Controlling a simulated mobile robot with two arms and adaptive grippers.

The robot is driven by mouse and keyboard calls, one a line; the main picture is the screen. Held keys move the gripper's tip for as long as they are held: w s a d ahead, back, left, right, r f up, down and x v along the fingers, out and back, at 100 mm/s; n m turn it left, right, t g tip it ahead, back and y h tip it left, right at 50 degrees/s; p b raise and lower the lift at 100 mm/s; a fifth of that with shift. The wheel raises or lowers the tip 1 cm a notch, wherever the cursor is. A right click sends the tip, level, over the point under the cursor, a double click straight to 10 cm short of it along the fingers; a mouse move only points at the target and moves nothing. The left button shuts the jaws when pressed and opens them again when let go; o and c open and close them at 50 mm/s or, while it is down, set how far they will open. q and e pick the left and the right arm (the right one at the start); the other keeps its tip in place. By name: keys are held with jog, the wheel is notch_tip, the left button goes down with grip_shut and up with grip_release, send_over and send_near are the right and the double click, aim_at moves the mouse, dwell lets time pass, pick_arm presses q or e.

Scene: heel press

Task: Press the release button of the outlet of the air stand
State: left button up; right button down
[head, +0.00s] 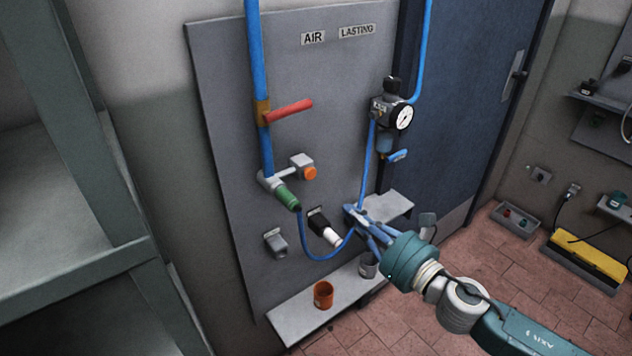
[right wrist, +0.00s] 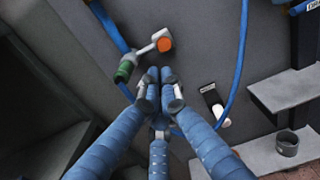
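The air stand is a grey wall panel (head: 225,120) with an AIR sign (head: 313,38). Its outlet (head: 274,181) sits at the foot of the blue pipe, with an orange round button (head: 309,173) on a grey block to its right. A green coupling (head: 287,196) with a blue hose is in the outlet. In the right wrist view the orange button (right wrist: 164,44) is just beyond the fingertips, with the green coupling (right wrist: 124,70) to their left. My right gripper (head: 350,211) has its blue fingertips together and empty, apart from the button. My left gripper is out of view.
A red lever (head: 290,111) sticks out above the outlet. A black-and-white fitting (head: 325,229) and a hanging blue hose (head: 322,258) are below. A gauge (head: 403,117) is at the upper right. A low shelf (head: 285,317) holds an orange cup (head: 323,294).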

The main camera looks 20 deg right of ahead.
aim_at(308, 176)
jog(key=p+x, duration=0.4)
jog(key=x, duration=0.9)
jog(key=shift+w+a, duration=0.1)
jog(key=shift+w, duration=0.15)
